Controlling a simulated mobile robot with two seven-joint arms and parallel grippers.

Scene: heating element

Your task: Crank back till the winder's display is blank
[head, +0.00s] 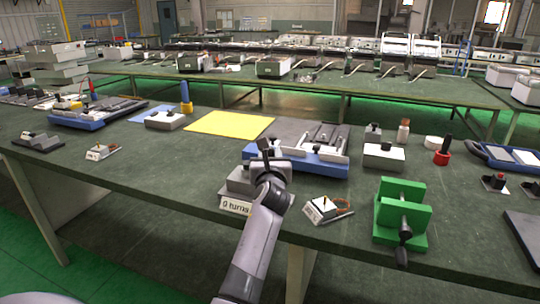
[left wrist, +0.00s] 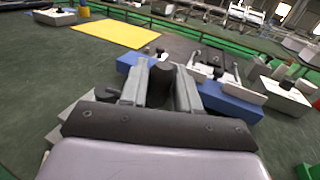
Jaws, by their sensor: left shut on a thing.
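The winder (head: 238,183) is a grey box near the front edge of the table, largely hidden behind my left gripper. The white plate on its front (head: 235,207) reads what looks like "0 turns"; its first character is small and partly unclear. My left gripper (head: 267,152) is over the winder. In the left wrist view my fingers (left wrist: 160,88) are closed around a black upright knob (left wrist: 159,82), which looks like the crank's handle. The crank arm below it is hidden. My right gripper is in neither view.
A blue tray with grey blocks (head: 325,168) stands just behind the winder. A small white-topped block with a wire (head: 322,209) and a green clamp-like block (head: 388,212) stand to its right. A yellow sheet (head: 230,124) lies behind left.

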